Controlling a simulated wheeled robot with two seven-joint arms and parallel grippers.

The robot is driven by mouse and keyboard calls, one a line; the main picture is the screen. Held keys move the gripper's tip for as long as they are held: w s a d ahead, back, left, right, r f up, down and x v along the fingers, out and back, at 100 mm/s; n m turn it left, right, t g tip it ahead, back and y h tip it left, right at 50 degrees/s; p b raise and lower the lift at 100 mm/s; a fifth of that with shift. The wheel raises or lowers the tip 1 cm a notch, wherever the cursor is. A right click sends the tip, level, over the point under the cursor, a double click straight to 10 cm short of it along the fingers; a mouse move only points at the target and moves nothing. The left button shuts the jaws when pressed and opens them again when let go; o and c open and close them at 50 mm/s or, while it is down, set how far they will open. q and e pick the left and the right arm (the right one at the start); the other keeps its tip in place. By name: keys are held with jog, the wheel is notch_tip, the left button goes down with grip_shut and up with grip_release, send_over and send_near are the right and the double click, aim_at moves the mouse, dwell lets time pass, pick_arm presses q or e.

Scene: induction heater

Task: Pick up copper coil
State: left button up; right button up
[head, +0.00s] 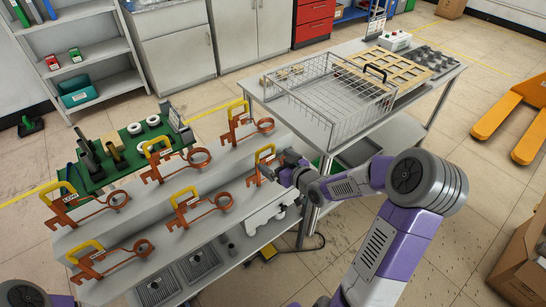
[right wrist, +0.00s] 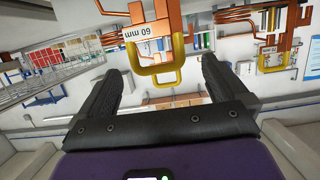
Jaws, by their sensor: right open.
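Neither finger visibly touches the handle. The coil's ring is largely hidden by my gripper in the head view. My left gripper is out of view.
Other coils (head: 242,128) stand close by on the rack. A wire basket (head: 335,115) sits on the table behind my right gripper. A green mat (head: 125,150) with white rings and tools lies behind the rack. An orange pallet jack (head: 510,125) stands at the right.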

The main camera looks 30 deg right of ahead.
jog(key=b+x, duration=0.1)
jog(key=x, duration=0.3)
jog(key=b+x, duration=0.1)
jog(key=x, duration=0.2)
jog(key=shift+w+d+r+b, duration=0.2)
jog(key=shift+d+r+b, duration=0.05)
jog(key=shift+r+b, duration=0.1)
jog(key=c, duration=1.3)
